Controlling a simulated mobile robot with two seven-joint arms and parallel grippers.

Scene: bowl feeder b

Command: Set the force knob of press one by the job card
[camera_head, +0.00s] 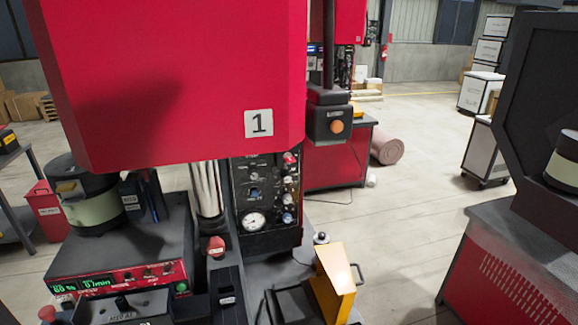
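Press one is the large red machine (180,75) with a white "1" plate (259,123), filling the upper left. Below its head is a dark control panel (262,190) with a round white gauge (253,221) and several small knobs and buttons (288,198) down its right side. I cannot tell which of these is the force knob, and any marks on them are too small to read. I cannot make out a job card. Neither of my grippers shows in this view.
A bowl feeder (92,208) stands at left on a unit with a lit green display (80,284). A yellow guard (333,282) stands right of the panel. The floor (395,225) between the machines is clear.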

